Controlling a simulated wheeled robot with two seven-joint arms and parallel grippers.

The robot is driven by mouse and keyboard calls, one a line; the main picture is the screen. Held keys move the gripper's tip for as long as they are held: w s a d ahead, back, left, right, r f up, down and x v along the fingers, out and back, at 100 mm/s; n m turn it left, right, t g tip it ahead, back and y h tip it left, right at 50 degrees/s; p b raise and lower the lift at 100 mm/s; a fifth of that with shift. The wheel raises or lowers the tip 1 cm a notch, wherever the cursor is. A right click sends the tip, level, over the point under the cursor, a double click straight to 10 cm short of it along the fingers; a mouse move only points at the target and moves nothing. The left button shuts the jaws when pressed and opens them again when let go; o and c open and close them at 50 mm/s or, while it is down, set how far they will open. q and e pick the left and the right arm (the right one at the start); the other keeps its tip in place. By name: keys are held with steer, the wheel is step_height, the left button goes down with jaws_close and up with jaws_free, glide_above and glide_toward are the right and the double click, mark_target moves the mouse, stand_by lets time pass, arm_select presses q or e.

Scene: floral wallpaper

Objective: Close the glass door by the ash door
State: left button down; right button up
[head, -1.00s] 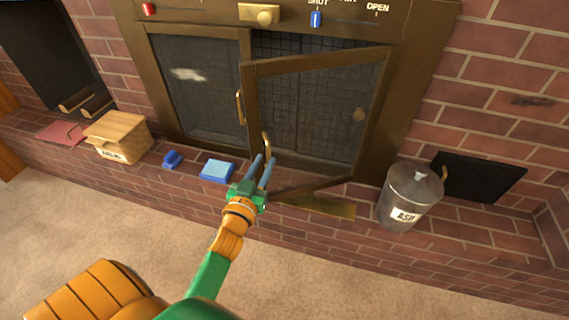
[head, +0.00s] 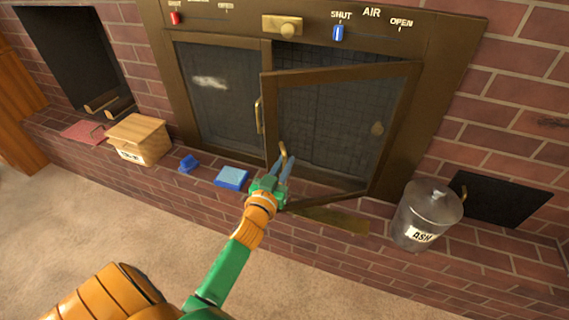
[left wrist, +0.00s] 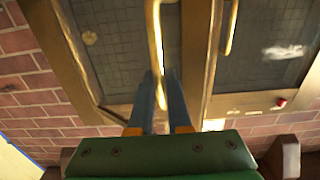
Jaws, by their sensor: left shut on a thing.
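The right glass door (head: 335,115) of the stove has a brown frame and stands ajar, its left edge swung out from the stove front. Its brass handle (head: 283,152) is near the lower left edge. My left gripper (head: 284,170) is shut on this handle. In the left wrist view the blue fingers (left wrist: 160,88) are on either side of the brass bar (left wrist: 154,40). A dark hatch (head: 503,190), apparently the ash door, is in the brick wall at right, behind the metal ash bin (head: 428,213). My right gripper is not in view.
The left glass door (head: 222,100) looks shut. On the brick ledge are a wooden box (head: 140,138), a small blue object (head: 189,163) and a blue block (head: 232,177). A brownish flat patch (head: 325,220) lies below the open door. Carpet (head: 120,225) in front is clear.

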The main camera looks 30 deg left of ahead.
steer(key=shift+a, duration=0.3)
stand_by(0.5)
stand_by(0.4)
